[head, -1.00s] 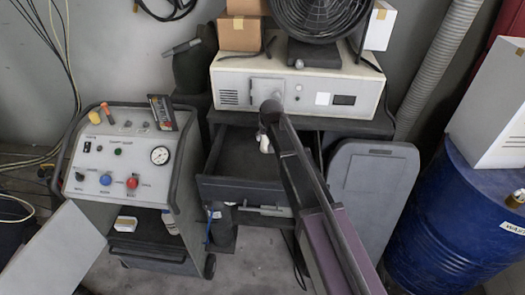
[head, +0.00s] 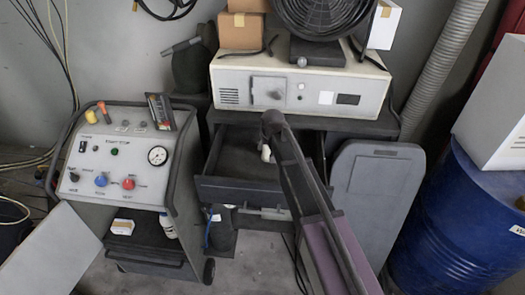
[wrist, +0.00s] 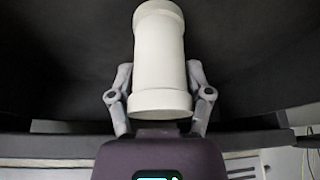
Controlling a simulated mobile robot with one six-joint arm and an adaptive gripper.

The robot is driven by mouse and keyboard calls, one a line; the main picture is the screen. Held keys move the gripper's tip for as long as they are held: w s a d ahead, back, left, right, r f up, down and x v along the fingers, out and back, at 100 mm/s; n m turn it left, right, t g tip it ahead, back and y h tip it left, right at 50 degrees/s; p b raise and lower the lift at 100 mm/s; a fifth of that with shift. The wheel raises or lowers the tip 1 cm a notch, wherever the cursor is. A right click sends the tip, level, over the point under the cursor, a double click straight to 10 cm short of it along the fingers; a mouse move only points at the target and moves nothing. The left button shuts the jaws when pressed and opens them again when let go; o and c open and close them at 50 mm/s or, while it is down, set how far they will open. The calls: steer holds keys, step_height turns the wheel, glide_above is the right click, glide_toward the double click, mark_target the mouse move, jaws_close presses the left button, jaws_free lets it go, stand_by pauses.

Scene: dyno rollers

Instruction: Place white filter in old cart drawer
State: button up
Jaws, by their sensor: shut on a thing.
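The white filter (wrist: 160,60) is a pale cylinder with wider end rims. In the wrist view it stands between the two grey fingers of my gripper (wrist: 160,88), which is shut on it. In the head view a small part of the filter (head: 266,153) shows below the end of my arm, over the open drawer. The drawer (head: 245,190) is dark grey and pulled out under the pale instrument box, with a dark interior. My arm hides part of the drawer and most of the gripper. I cannot tell whether the filter touches the drawer floor.
A grey control cart (head: 125,165) with knobs and a gauge stands left of the drawer. The pale instrument box (head: 300,85) sits above, with a fan (head: 322,15) on it. A dark panel (head: 375,200) and a blue barrel (head: 450,225) stand to the right.

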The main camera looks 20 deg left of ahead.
steer(key=shift+w+a+f, duration=0.1)
steer(key=shift+w+f, duration=0.05)
steer(key=shift+f, duration=0.35)
steer(key=shift+w+f, duration=0.1)
steer(key=shift+f, duration=0.05)
steer(key=shift+s+f+b, duration=0.1)
steer(key=shift+s+b, duration=0.1)
steer(key=shift+b, duration=0.2)
steer(key=o, duration=1)
steer(key=shift+o, duration=0.7)
steer(key=shift+w, duration=0.1)
steer(key=shift+r+p, duration=0.2)
steer(key=shift+p, duration=0.1)
steer(key=p+v, duration=1.1)
steer(key=v, duration=0.1)
